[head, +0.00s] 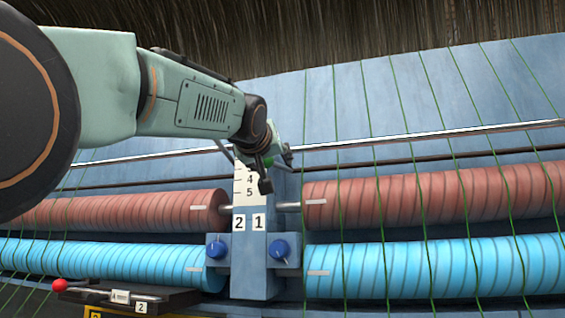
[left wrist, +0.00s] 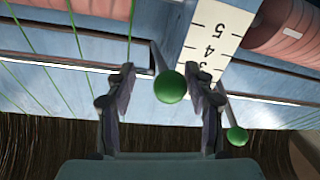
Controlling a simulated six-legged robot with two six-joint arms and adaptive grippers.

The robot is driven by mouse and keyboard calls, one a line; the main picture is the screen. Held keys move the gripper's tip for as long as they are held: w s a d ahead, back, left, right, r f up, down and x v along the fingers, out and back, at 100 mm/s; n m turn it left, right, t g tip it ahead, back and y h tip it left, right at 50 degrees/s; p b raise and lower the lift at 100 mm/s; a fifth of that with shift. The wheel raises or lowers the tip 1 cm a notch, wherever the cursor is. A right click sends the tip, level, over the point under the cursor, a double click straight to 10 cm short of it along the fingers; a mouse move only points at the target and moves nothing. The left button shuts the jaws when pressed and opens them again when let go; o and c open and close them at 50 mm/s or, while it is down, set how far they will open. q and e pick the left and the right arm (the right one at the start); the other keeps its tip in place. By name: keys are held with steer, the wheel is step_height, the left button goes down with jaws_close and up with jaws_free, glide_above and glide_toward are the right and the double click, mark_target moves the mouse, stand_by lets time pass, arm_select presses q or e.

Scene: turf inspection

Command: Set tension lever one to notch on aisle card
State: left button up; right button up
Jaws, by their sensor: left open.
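My left gripper (head: 275,172) reaches over the top of the blue centre post (head: 252,272). In the left wrist view its open fingers (left wrist: 161,76) stand on either side of a green ball knob (left wrist: 171,86) on a grey lever; contact cannot be told. This lever is on the side marked 1 (head: 258,222). A second lever's green knob (left wrist: 237,135) is outside the fingers, to the right. A white notch scale (left wrist: 215,38) shows 3, 4 and 5; the gripper partly hides it in the head view (head: 243,185). My right gripper is not in view.
Red rollers (head: 400,200) and blue rollers (head: 400,268) flank the post, with green strands across them.

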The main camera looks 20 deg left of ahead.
arm_select(q)
steer(key=shift+w+a+f, duration=0.1)
steer(key=shift+w+a, duration=0.05)
steer(key=shift+w, duration=0.05)
steer(key=shift+a, duration=0.3)
steer(key=shift+s+a, duration=0.1)
steer(key=shift+a, duration=0.2)
steer(key=shift+c, duration=0.3)
steer(key=shift+s+a, duration=0.15)
steer(key=shift+s, duration=0.1)
steer(key=shift+c, duration=0.7)
steer(key=shift+s, duration=0.15)
steer(key=shift+c, duration=0.8)
steer(key=shift+d, duration=0.6)
steer(key=c, duration=0.3)
steer(key=shift+a, duration=0.3)
steer(key=shift+c, duration=1.4)
steer(key=shift+d, duration=0.15)
jaws_close()
steer(key=shift+w, duration=0.2)
